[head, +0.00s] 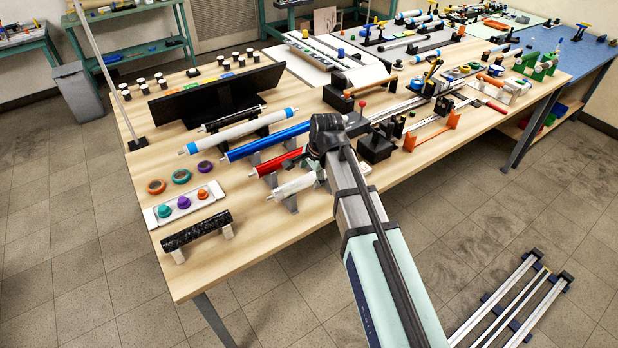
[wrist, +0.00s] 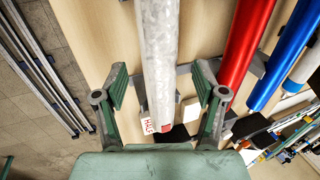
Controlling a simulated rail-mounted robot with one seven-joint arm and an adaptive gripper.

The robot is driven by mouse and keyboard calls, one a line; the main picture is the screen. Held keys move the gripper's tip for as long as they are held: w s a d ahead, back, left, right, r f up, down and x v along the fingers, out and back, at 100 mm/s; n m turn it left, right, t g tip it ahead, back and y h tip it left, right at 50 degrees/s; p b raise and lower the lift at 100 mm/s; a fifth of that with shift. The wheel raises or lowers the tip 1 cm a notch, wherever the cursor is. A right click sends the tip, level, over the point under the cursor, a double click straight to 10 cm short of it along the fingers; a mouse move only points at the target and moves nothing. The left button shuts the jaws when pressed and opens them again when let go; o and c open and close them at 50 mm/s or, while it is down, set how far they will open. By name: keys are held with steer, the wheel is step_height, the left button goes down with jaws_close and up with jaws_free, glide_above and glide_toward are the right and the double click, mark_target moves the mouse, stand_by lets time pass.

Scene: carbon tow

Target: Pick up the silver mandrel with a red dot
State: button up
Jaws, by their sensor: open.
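The silver mandrel (wrist: 158,45), a pale grey mottled tube, runs between the open fingers of my gripper (wrist: 160,78) in the wrist view. The fingers stand apart on either side of it, and I cannot tell whether they touch it. A small red mark (wrist: 165,127) shows at its near end, beside a white label with red letters (wrist: 148,125). In the head view the silver mandrel (head: 292,187) lies on stands near the table's front edge, partly hidden by my arm. My fingers are hard to make out there.
A red tube (wrist: 247,40) and a blue tube (wrist: 284,55) lie parallel, close to the right finger. A black tube (head: 196,230) on supports, a white tray of coloured knobs (head: 157,217) and a black clamp block (head: 376,148) are nearby. Bare table (head: 270,232) lies in front.

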steer(key=shift+p+x, duration=0.35)
steer(key=shift+x, duration=1.05)
steer(key=shift+c, duration=0.4)
steer(key=shift+s, duration=0.1)
jaws_close()
